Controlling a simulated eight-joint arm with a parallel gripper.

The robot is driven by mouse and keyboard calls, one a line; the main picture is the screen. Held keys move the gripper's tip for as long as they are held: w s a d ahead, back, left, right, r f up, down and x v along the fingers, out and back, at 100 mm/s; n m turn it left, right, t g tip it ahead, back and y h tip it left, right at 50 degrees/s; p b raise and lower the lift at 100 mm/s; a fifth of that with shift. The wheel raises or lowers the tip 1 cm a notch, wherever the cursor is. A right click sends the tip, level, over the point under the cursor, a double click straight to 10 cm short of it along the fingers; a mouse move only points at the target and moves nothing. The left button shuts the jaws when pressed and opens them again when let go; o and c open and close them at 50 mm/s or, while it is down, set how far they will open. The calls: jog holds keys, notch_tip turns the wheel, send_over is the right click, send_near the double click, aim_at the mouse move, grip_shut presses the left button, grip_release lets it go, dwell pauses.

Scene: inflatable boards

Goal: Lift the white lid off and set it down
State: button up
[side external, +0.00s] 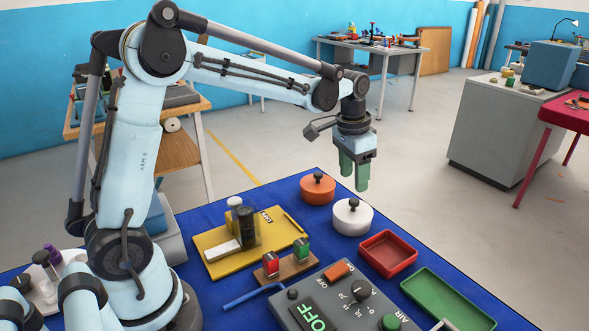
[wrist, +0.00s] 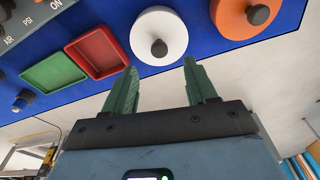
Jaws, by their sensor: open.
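The white lid (side external: 352,217) is round with a dark knob on top and sits near the far edge of the blue table. It also shows in the wrist view (wrist: 150,32), beyond my fingertips. My gripper (side external: 355,187) has two green fingers pointing down. It is open and empty, above the table and apart from the white lid. In the wrist view the gripper's fingers (wrist: 161,66) stand apart, with the lid's knob showing between and beyond them. What lies under the lid is hidden.
An orange lid (side external: 317,188) with a dark knob sits close beside the white one. A red tray (side external: 388,254) and a green tray (side external: 447,300) lie to the right. A grey control panel (side external: 345,305) and a yellow board (side external: 220,262) take up the nearer table.

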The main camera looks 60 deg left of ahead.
aim_at(354, 200)
jog(key=shift+w+d+f, duration=0.1)
jog(key=shift+w+f, duration=0.1)
jog(key=shift+f, duration=1.4)
jog(key=shift+w+d+f, duration=0.1)
jog(key=shift+w+f, duration=0.1)
jog(key=shift+f, duration=1.35)
grip_shut()
